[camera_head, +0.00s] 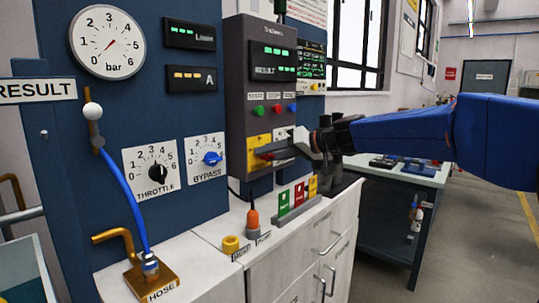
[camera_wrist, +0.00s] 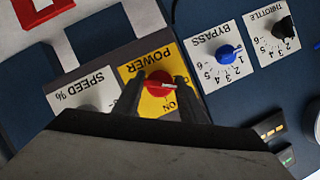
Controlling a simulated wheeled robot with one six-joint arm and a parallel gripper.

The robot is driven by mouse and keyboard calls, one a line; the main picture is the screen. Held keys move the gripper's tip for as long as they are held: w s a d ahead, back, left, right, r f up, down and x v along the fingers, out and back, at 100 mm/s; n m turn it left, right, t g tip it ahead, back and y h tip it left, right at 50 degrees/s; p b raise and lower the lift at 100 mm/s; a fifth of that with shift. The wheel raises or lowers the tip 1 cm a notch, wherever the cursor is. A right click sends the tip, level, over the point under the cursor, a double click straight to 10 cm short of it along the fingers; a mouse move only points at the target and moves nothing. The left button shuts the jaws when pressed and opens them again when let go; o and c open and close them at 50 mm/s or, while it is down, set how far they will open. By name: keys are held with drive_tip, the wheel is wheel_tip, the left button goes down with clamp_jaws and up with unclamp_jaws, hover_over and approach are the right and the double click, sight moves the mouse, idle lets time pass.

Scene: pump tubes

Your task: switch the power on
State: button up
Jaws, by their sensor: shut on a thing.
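The yellow POWER plate (camera_head: 255,141) is on the lower front of the dark grey control box, and it also shows in the wrist view (camera_wrist: 134,70). Its red knob (camera_wrist: 157,80) has a white pointer mark that points to the right in the wrist view. The printed word ON sits just below and right of the knob there; no OFF label can be made out. My gripper (camera_wrist: 162,92) has one dark finger on each side of the knob and is shut on it. In the head view my gripper (camera_head: 278,152) reaches in from the right and covers part of the plate.
The SPEED plate (camera_wrist: 82,96) is beside the POWER plate. The blue BYPASS knob (camera_head: 212,158) and black THROTTLE knob (camera_head: 158,173) are on the blue panel to the left. Green, red and yellow cards (camera_head: 298,192) stand in a rack on the counter below.

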drive_tip(key=m+g+y, duration=0.1)
drive_tip(key=m+y, duration=0.1)
drive_tip(key=m, duration=0.2)
drive_tip(key=shift+f, duration=0.15)
drive_tip(key=m+y, duration=0.2)
drive_tip(key=m, duration=0.3)
drive_tip(key=shift+w+y, duration=0.1)
drive_tip(key=shift+y, duration=0.2)
idle(0.5)
drive_tip(key=o, duration=1.1)
drive_tip(key=shift+d, duration=0.1)
drive_tip(key=shift+c, duration=0.2)
drive_tip(key=v, duration=1.7)
drive_tip(key=shift+d, duration=0.25)
